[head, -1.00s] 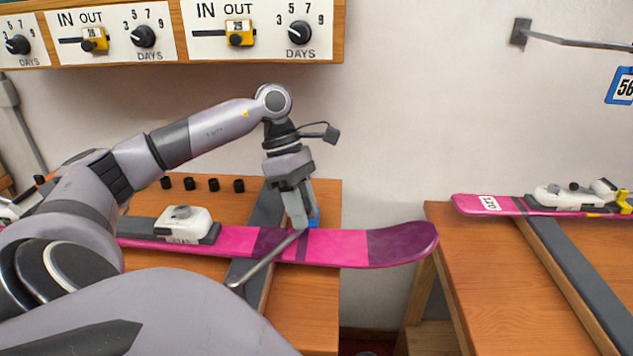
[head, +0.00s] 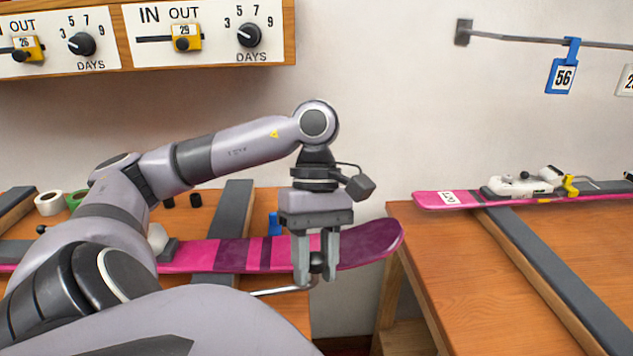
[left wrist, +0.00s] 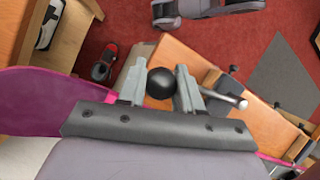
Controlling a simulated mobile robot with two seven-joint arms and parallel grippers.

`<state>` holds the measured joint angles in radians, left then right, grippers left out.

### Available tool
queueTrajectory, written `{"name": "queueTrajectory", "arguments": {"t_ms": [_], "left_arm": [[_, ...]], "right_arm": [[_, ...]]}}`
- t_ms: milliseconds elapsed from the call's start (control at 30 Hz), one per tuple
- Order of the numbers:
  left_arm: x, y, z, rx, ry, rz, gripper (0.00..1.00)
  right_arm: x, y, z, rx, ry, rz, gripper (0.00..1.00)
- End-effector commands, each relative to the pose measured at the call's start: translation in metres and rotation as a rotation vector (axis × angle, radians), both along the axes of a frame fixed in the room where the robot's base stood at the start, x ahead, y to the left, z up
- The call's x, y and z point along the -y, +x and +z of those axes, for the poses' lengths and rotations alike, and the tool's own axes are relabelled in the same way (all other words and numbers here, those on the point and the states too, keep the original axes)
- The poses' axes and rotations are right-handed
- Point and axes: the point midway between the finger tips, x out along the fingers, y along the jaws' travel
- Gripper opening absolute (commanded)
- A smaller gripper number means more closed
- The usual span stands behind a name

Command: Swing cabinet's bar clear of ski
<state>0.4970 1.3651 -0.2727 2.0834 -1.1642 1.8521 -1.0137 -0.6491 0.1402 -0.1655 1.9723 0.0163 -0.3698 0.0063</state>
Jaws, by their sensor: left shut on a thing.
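My left gripper (head: 316,272) points down, shut on the black ball knob (left wrist: 160,83) of a thin metal bar (head: 285,290). The bar runs left from the knob along the near side of the ski, and my arm hides its far end. In the left wrist view the bar's metal rod (left wrist: 232,99) shows beside the fingers. The pink and purple ski (head: 225,255) lies across the wooden cabinet top (head: 290,315), with its tip over the right edge. The knob appears in front of the ski's near edge. My right gripper is not in view.
A blue piece (head: 273,223) stands behind the ski. To the right, past a gap, a second bench (head: 450,260) carries another pink ski (head: 430,199) with a white binding (head: 520,185). A wall rail (head: 520,37) holds a blue tag (head: 562,76). Several dials hang above.

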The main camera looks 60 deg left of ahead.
Motion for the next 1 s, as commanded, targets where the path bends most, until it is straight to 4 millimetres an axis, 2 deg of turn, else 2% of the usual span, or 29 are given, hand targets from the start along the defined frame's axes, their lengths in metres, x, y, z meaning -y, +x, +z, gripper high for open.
{"name": "queueTrajectory", "arguments": {"t_ms": [100,333,867,900,967,1000], "left_arm": [[0.01,-0.005,0.003,0.004,-0.003,-0.063,0.0],[0.021,-0.011,0.002,0.002,-0.002,-0.138,0.0],[0.025,-0.014,0.0,0.001,-0.003,-0.168,0.0],[0.025,-0.014,0.0,0.001,-0.003,-0.168,0.37],[0.025,-0.014,0.0,0.0,-0.003,-0.168,0.57],[0.025,-0.014,0.0,-0.001,-0.003,-0.167,0.59]], "right_arm": [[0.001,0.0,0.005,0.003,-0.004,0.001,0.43],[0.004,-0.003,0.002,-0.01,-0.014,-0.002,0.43],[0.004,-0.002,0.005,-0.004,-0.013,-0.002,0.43],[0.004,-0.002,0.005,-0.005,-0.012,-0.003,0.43],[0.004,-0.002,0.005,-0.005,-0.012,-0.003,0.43],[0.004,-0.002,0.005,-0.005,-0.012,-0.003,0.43]]}}
